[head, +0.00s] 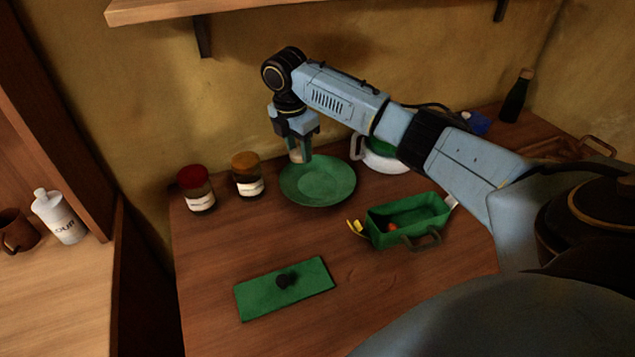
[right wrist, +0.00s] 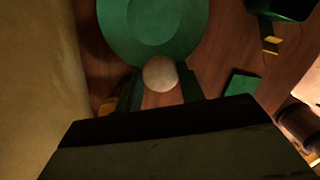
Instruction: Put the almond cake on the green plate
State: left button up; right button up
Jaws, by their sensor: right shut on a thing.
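The green plate (head: 318,184) lies flat on the wooden counter near the back wall. My right gripper (head: 299,152) is over the plate's back left edge, pointing down. It is shut on the almond cake, a small round pale tan piece (right wrist: 161,74) between its fingers in the right wrist view. In that view the plate (right wrist: 150,30) lies beyond the cake, and the cake is at the plate's near edge. In the head view the fingers mostly hide the cake. I cannot tell whether the cake touches the plate. My left gripper is not in view.
Two jars, one red-lidded (head: 197,189) and one orange-lidded (head: 247,175), stand left of the plate. A green handled tray (head: 409,217) sits at right. A green board (head: 285,288) with a dark lump lies in front. A shelf (head: 180,8) hangs above.

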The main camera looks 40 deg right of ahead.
aim_at(327, 181)
jog(key=d+f+n, duration=0.2)
jog(key=d+n, duration=0.5)
jog(key=d, duration=0.2)
jog(key=shift+t, duration=0.4)
notch_tip(327, 181, down, 10)
jog(key=shift+s+f+b, duration=0.15)
jog(key=shift+f+b, duration=0.05)
jog(key=shift+b, duration=0.5)
jog(key=shift+a, duration=0.1)
jog(key=shift+f, duration=0.2)
jog(key=o, duration=0.9)
jog(key=shift+o, duration=0.2)
jog(key=shift+r, duration=0.15)
